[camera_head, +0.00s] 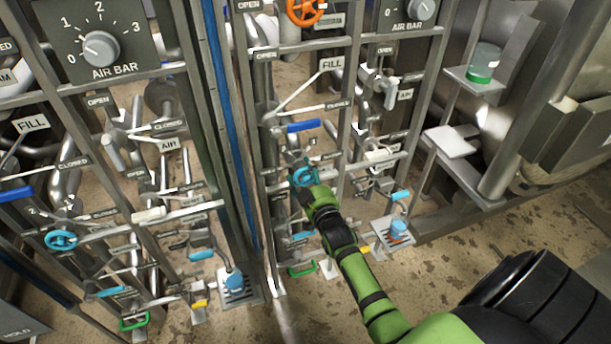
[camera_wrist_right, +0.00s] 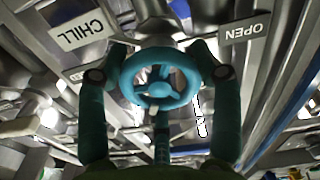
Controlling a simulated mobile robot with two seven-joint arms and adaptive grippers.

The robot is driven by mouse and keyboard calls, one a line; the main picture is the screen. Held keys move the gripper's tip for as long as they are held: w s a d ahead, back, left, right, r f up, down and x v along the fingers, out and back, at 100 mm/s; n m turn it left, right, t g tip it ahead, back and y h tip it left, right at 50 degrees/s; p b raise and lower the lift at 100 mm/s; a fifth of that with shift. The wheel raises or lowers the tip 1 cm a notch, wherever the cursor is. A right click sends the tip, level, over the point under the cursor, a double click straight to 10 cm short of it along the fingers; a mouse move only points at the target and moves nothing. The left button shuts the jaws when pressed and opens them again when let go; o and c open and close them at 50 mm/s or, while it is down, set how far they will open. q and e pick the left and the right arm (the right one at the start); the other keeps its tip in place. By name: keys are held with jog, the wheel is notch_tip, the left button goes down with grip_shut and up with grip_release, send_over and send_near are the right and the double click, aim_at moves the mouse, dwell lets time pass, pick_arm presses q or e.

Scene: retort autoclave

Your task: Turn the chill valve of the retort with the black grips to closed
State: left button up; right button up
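The chill valve's blue handwheel (camera_head: 304,174) is on the right-hand panel of pipes. It fills the middle of the right wrist view (camera_wrist_right: 158,77), between a CHILL plate (camera_wrist_right: 82,31) and an OPEN plate (camera_wrist_right: 245,32). My right gripper (camera_head: 304,188) is at this wheel. In the right wrist view its two fingers (camera_wrist_right: 159,72) stand on either side of the wheel, close to the rim. I cannot tell whether they press on it. The valve's exact position is not readable, and I cannot make out black grips. My left gripper is not in view.
A similar panel on the left has its own blue handwheel (camera_head: 60,240). A blue-gripped lever (camera_head: 305,126) and an orange handwheel (camera_head: 305,10) lie above my right gripper. A white-gripped lever (camera_head: 379,154) is to its right.

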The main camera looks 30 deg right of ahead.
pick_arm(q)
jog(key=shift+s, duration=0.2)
pick_arm(e)
jog(key=shift+f+m, duration=0.2)
jog(key=shift+m, duration=0.1)
jog(key=shift+m+p, duration=0.45)
jog(key=shift+m, duration=0.35)
jog(key=shift+s+m, duration=0.1)
jog(key=shift+m, duration=0.7)
jog(key=m+p, duration=0.1)
jog(key=m, duration=0.3)
jog(key=shift+a+f, duration=0.1)
jog(key=shift+f, duration=0.05)
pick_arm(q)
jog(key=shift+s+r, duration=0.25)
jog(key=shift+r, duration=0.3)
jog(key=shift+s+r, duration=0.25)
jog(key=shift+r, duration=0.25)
pick_arm(e)
jog(key=shift+a+f+m, duration=0.1)
jog(key=shift+a+m, duration=0.05)
jog(key=shift+m, duration=1.95)
jog(key=o, duration=1.2)
jog(key=shift+c, duration=0.2)
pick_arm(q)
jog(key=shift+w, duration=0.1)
pick_arm(e)
jog(key=shift+r, duration=0.25)
